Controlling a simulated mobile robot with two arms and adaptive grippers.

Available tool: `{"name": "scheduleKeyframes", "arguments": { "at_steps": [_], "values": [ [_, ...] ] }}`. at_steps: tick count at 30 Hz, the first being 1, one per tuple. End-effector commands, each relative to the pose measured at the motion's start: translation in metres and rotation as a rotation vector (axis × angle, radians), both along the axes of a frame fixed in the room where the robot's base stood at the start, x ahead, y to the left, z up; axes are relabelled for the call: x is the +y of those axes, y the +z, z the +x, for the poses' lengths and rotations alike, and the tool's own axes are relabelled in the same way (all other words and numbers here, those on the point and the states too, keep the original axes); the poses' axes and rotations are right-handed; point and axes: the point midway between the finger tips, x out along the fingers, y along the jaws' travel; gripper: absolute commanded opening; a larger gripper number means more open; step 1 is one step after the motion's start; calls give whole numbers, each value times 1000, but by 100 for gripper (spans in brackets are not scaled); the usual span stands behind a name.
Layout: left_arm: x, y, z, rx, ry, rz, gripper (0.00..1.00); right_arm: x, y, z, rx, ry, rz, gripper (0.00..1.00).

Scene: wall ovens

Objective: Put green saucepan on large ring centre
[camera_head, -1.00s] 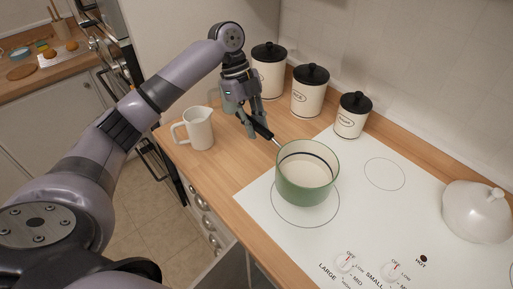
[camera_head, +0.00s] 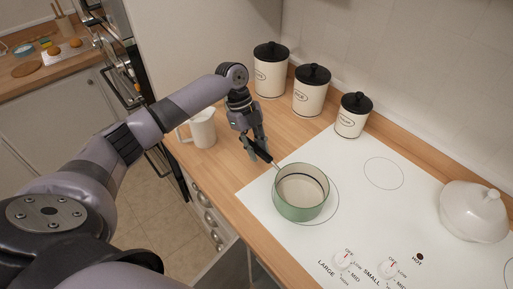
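The green saucepan (camera_head: 301,210), with a cream inside, is upright over the white hob (camera_head: 370,225), at the large ring (camera_head: 338,197). The ring's right side shows beyond the pan; its left part is mostly hidden by it. The pan looks a little left of the ring's centre. I cannot tell whether its base touches the hob. My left gripper (camera_head: 255,150) is shut on the dark handle, at the pan's upper left. My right gripper is not in view.
A small ring (camera_head: 384,173) lies bare at the back. A white lidded pot (camera_head: 472,212) stands at right, control knobs (camera_head: 343,261) at the front. Several black-lidded canisters (camera_head: 311,92) line the wall. A white jug (camera_head: 201,129) stands behind my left arm.

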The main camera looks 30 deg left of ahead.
Motion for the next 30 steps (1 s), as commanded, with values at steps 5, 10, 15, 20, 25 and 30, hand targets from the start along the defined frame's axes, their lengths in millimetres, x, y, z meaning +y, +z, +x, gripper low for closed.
{"name": "scheduleKeyframes", "arguments": {
  "at_steps": [5,10,15,20,25,30],
  "values": [
    [0,0,0,0,0,0,37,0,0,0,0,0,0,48],
    [0,1,0,0,0,0,39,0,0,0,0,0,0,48],
    [0,2,1,-1,0,0,39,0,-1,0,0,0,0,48],
    [7,16,3,-4,1,0,39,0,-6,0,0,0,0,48],
    [20,48,7,-6,1,1,39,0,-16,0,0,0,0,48],
    [33,81,9,-4,2,-1,39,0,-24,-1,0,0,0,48]
  ]
}}
